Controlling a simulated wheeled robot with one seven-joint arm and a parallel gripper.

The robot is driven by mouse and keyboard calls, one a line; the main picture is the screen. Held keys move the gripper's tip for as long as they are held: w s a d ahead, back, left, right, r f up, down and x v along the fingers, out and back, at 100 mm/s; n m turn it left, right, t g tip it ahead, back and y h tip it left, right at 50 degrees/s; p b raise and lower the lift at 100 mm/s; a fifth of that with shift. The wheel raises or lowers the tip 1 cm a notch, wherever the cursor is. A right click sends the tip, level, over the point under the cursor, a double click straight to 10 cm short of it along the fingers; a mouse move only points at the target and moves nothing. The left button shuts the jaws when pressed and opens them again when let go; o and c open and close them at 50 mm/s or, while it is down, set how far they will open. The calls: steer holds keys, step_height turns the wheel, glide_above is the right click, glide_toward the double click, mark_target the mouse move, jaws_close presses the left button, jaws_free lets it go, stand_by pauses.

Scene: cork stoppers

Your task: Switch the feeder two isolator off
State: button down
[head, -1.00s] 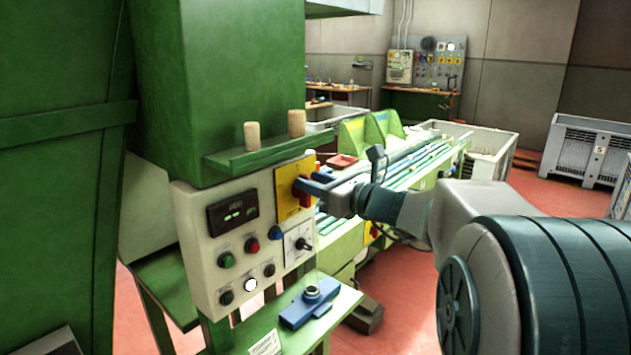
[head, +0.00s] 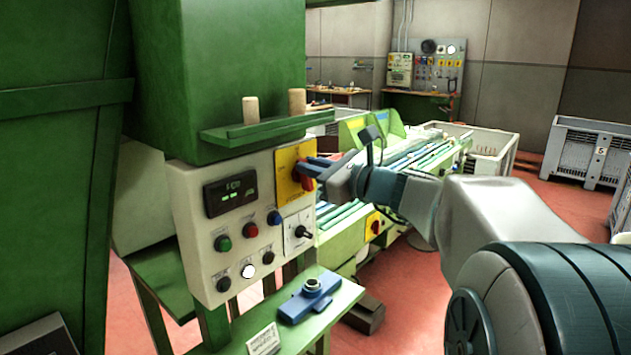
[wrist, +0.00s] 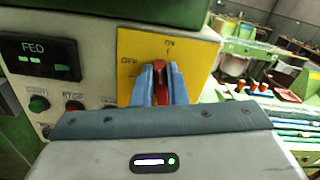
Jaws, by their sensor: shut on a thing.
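The isolator is a red handle (wrist: 160,84) on a yellow plate (wrist: 127,48) marked OFF at the left and ON at the top. In the wrist view the handle stands roughly upright, toward the ON mark. My gripper (wrist: 161,82) is shut on it, one blue finger on each side. In the head view my gripper (head: 310,170) reaches the yellow plate (head: 284,163) from the right and partly covers the red handle (head: 304,178). A display (wrist: 42,58) beside the plate begins with FED; the rest is unclear.
The cream panel (head: 190,220) also carries green, red and blue buttons, a lit white lamp (head: 248,271) and a black selector (head: 302,232). A green shelf (head: 250,132) with two corks overhangs it. A blue fixture (head: 310,298) sits below. Another red switch (head: 374,227) is on the machine behind.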

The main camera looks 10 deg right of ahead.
steer(key=n+b, duration=0.1)
steer(key=b, duration=0.1)
steer(key=n+b, duration=0.2)
steer(key=f+n+b, duration=0.1)
steer(key=b, duration=0.2)
steer(key=shift+s+a+f+n, duration=0.1)
steer(key=shift+s+a+n, duration=0.2)
steer(key=shift+a, duration=0.1)
steer(key=n+b, duration=0.1)
steer(key=b, duration=0.1)
steer(key=n+b, duration=0.2)
steer(key=b, duration=0.1)
steer(key=shift+s+a+f+n+b, duration=0.15)
steer(key=shift+a+f+n+b, duration=0.15)
steer(key=shift+n, duration=0.1)
steer(key=n+b, duration=0.1)
steer(key=b, duration=0.1)
steer(key=n+b, duration=0.2)
steer(key=shift+s+a+f+b, duration=0.1)
steer(key=shift+f+b, duration=0.2)
steer(key=n+b, duration=0.3)
steer(key=shift+f, duration=0.15)
steer(key=shift+n+b, duration=0.3)
steer(key=shift+n, duration=0.1)
steer(key=c, duration=1.4)
jaws_free()
steer(key=shift+c, duration=0.2)
steer(key=shift+s, duration=0.1)
